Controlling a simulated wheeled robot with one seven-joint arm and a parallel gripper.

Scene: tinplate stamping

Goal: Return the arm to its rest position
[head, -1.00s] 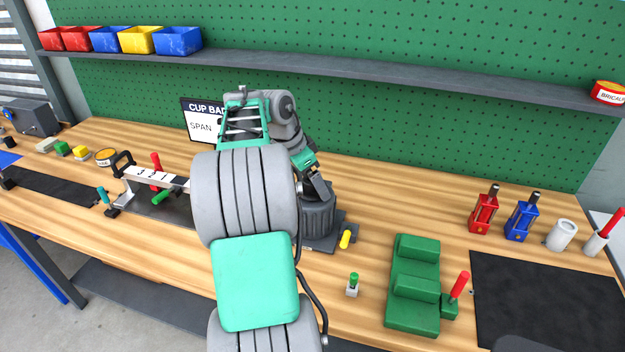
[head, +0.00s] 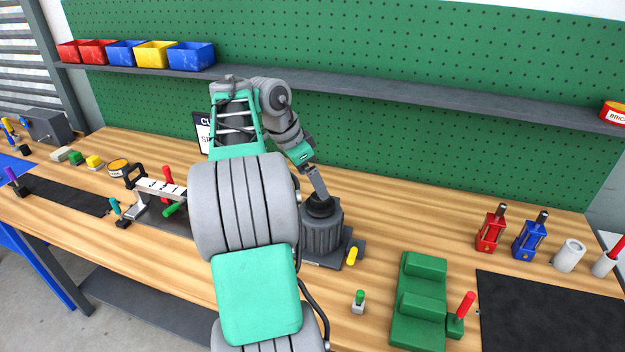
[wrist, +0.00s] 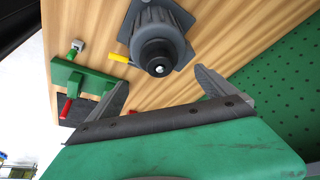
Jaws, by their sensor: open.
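My gripper (head: 318,186) is at the end of my bent arm, which fills the middle of the head view. Its tip points down just above a dark grey ribbed cylindrical machine (head: 322,228) on the bench. In the wrist view my gripper (wrist: 165,92) has its two fingers spread apart with nothing between them. The round black top of the machine (wrist: 158,54) shows beyond the fingers. I cannot tell the exact gap between fingertips and machine.
A green fixture (head: 420,305) with a red handle and a small green-topped switch (head: 359,300) stand right of the machine. Red (head: 491,230) and blue (head: 530,237) holders stand farther right. A shelf (head: 400,92) with bins (head: 155,54) runs behind. The black mat (head: 545,310) is clear.

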